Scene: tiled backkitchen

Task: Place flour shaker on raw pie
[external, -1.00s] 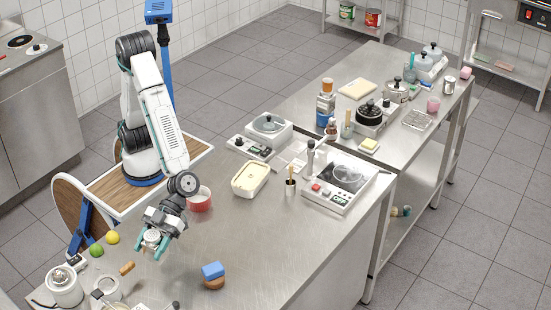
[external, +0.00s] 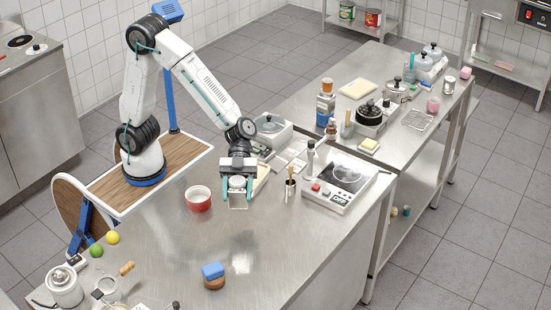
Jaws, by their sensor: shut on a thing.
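My gripper (external: 237,202) is shut on a small round pale-topped thing, likely the flour shaker (external: 237,183), and holds it between its fingers, pointing down. A pale oblong dish with a cream filling, likely the raw pie (external: 263,180), is on the steel table just behind and to the right of my gripper. My gripper and the shaker hide most of the dish. I cannot tell how high the shaker is above the table or whether it touches the dish.
A red bowl (external: 199,202) stands left of my gripper. A blue-topped block (external: 213,271) is in front.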

